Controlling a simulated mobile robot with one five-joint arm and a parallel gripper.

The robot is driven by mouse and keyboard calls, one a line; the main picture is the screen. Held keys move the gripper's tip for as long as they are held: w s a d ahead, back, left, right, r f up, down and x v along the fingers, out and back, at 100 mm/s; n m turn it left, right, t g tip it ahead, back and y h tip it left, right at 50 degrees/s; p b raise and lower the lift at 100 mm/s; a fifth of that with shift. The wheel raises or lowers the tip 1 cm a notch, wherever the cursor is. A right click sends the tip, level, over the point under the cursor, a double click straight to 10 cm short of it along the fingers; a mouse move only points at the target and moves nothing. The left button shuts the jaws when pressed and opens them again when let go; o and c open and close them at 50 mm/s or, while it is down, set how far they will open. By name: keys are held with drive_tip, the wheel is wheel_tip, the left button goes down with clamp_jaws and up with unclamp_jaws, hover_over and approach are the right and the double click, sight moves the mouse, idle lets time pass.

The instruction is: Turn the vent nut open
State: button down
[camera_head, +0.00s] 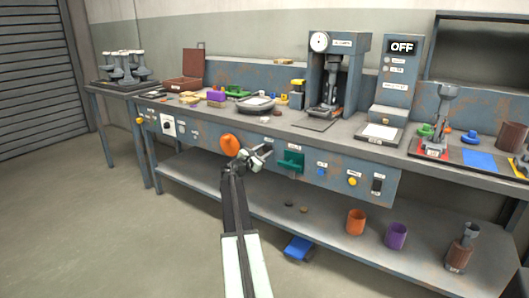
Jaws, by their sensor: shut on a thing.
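My gripper (262,152) is at the bench's front panel, in the middle of the head view. It is shut on a small part at the panel that appears to be the vent nut. The fingers hide most of this part, and I cannot tell how far it is turned. An orange round knob (230,145) shows just left of my gripper. A green bracket-like part (291,161) is on the panel just right of my gripper, apart from it.
The workbench (283,131) carries a press (337,75) and a grey box with an "OFF" display (401,48). The panel has a yellow button (352,181) further right. An orange cup (355,222) and a purple cup (396,236) stand on the lower shelf. Floor at left is clear.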

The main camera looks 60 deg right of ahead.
drive_tip(key=m, duration=0.5)
drive_tip(key=shift+a+m, duration=0.1)
drive_tip(key=shift+m, duration=0.2)
drive_tip(key=m, duration=0.4)
drive_tip(key=shift+s+m, duration=0.1)
drive_tip(key=shift+m, duration=0.3)
drive_tip(key=c, duration=0.9)
unclamp_jaws()
drive_tip(key=a, duration=0.7)
drive_tip(key=shift+a, duration=0.35)
